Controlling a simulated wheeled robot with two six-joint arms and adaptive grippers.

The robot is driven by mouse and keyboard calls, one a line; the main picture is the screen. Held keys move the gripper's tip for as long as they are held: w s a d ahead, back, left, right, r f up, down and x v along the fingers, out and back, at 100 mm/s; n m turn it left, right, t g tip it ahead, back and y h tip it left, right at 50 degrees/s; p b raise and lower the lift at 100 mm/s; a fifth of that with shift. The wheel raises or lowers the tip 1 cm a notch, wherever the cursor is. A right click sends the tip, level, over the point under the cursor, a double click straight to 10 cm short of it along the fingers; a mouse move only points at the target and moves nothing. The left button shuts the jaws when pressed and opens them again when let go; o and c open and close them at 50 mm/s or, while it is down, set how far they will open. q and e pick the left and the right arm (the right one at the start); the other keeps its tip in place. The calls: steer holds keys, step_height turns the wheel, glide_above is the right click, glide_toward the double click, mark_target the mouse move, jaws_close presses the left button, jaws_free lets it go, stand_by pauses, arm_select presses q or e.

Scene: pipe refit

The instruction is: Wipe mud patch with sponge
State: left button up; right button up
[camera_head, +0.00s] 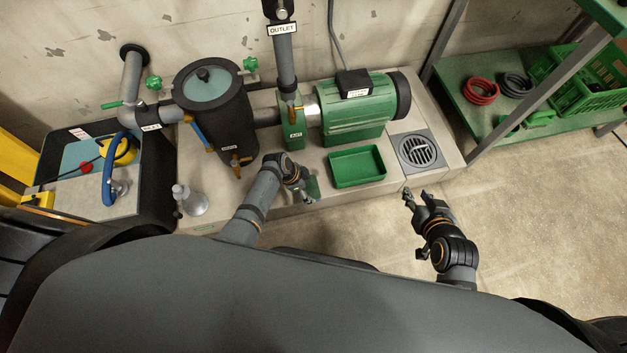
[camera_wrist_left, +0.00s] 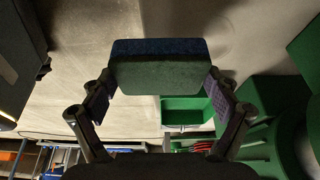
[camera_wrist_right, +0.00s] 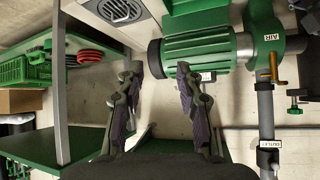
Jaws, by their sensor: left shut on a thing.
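My left gripper (camera_head: 306,183) is shut on a sponge, held above the front edge of the pump plinth, left of the green tray. In the left wrist view the sponge (camera_wrist_left: 160,66) is a block with a blue layer and a dark green layer, between the two fingers (camera_wrist_left: 158,88). My right gripper (camera_head: 421,199) is open and empty in front of the floor drain; its parted fingers also show in the right wrist view (camera_wrist_right: 157,82). I cannot make out a mud patch in any view.
A green tray (camera_head: 357,167) and a drain grate (camera_head: 419,150) lie on the plinth. Behind are a green motor (camera_head: 357,108) and a dark tank (camera_head: 219,120). A clear flask (camera_head: 189,201) stands at left. A green shelf (camera_head: 500,116) stands at right. The floor at front right is free.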

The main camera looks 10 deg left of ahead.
arm_select(q)
steer(key=shift+r, duration=0.15)
steer(key=shift+r+p, duration=0.35)
steer(key=shift+p, duration=0.1)
step_height(320, 180, up, 2)
steer(key=shift+p, duration=1)
steer(key=shift+r+p, duration=0.3)
steer(key=shift+f, duration=0.1)
arm_select(e)
steer(key=s+f+g, duration=0.4)
steer(key=s+g, duration=0.2)
steer(key=s, duration=0.4)
steer(key=shift+s+a+f, duration=0.15)
steer(key=shift+a, duration=0.2)
